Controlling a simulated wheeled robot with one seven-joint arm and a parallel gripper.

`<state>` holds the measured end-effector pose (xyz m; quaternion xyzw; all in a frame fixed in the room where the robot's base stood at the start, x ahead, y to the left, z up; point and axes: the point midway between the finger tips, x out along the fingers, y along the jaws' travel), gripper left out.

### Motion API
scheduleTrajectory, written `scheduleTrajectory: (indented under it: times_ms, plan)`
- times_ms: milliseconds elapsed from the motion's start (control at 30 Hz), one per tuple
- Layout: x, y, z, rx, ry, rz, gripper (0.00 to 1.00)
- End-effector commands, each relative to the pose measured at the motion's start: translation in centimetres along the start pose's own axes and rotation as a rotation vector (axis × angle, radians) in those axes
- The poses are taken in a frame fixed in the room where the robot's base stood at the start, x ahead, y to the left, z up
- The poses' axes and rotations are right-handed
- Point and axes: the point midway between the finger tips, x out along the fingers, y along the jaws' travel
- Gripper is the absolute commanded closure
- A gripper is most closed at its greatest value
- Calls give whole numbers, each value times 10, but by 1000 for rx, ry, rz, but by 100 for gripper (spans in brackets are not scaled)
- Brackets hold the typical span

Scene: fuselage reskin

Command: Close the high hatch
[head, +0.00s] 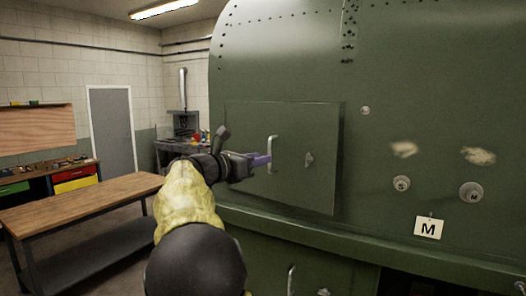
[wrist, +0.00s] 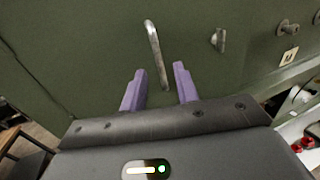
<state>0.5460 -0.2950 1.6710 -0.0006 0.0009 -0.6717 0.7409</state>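The high hatch (head: 245,120) is a square green panel in the green fuselage side. It looks nearly flush with the skin; I cannot tell whether it is fully shut. It carries a pale upright bar handle (head: 272,150) and a small latch (head: 309,160) to its right. My gripper (head: 264,161) is at the handle's left side in the head view. In the wrist view my gripper (wrist: 160,84) is open, its purple fingers on either side of the handle's (wrist: 153,45) lower end, with visible gaps. The latch (wrist: 219,40) shows to the right.
A lower panel has its own handle (head: 291,280) beneath a ledge (head: 390,253). Round knobs (head: 471,192) and a tag marked M (head: 428,228) are to the right. A wooden workbench (head: 80,205) stands at left, with a grey door (head: 111,130) behind.

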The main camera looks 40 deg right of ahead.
Motion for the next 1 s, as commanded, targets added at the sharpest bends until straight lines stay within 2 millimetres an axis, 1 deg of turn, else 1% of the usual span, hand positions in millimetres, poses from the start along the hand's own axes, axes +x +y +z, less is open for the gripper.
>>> scheduleTrajectory:
  times_ms: [33,100,200,500,567,600,667,1000]
  plan:
    - [8,0,3,-2,-1,-4,69]
    - [16,0,2,-3,0,-3,69]
    - [23,0,1,-1,0,-1,69]
    - [25,0,0,0,0,1,69]
    - [25,0,0,0,0,0,81]
    - [25,0,0,0,0,0,89]
    - [24,0,0,-1,0,0,100]
    - [23,2,-1,0,0,14,100]
